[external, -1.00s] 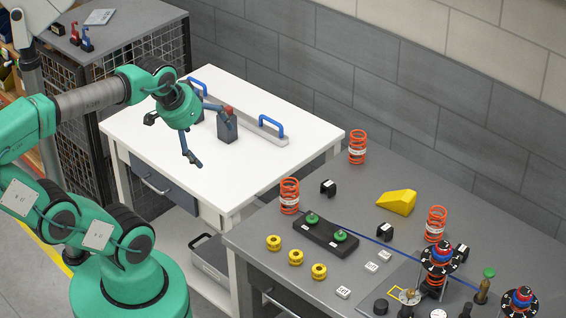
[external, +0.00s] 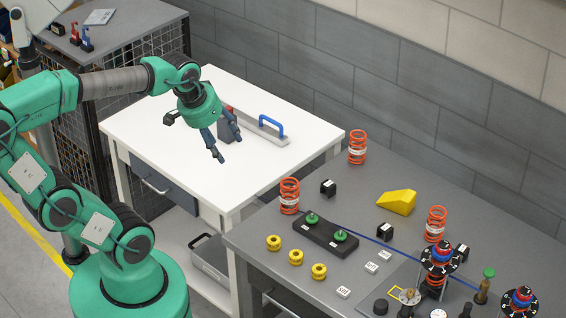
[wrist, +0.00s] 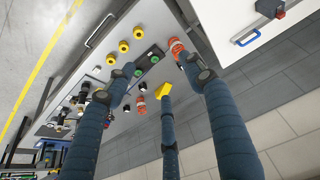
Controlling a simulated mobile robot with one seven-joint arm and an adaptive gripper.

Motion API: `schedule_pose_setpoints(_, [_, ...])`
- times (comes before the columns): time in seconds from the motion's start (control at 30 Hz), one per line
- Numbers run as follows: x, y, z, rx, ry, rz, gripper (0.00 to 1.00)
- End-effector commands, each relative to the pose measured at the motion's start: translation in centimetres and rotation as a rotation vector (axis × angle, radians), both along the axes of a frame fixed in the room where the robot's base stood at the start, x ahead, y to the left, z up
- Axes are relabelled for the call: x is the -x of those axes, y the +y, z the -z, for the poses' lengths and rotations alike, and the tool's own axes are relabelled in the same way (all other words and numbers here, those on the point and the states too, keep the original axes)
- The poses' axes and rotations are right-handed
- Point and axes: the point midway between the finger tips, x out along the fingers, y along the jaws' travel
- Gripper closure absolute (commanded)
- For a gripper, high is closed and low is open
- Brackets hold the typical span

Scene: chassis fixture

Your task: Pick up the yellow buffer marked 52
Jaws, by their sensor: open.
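Three round yellow buffers, the left one (external: 274,242), the middle one (external: 296,257) and the right one (external: 319,271), stand in a row near the front left edge of the grey bench. The same row shows in the wrist view, with buffers at its top (wrist: 137,33), middle (wrist: 124,46) and bottom (wrist: 111,59). Their markings are too small to read, so I cannot tell which is 52. My gripper (external: 229,148) is open and empty above the white table, left of and well apart from the buffers. Its spread fingers (wrist: 161,80) show in the wrist view.
The grey bench (external: 253,233) also holds a black block with green knobs (external: 325,238), orange springs (external: 289,196), a yellow wedge (external: 397,202) and small white tags (external: 343,292). The white table (external: 190,165) carries a rail with a blue handle (external: 271,127). Its front part is clear.

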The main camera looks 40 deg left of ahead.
Motion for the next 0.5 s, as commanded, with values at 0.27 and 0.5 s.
schedule_pose_setpoints(0.27, [-5.3, -4.7, 5.2, 0.04, 0.139, -0.05, 0.47])
schedule_pose_setpoints(0.5, [-8.6, -9.3, 11.5, 0.05, 0.253, -0.108, 0.47])
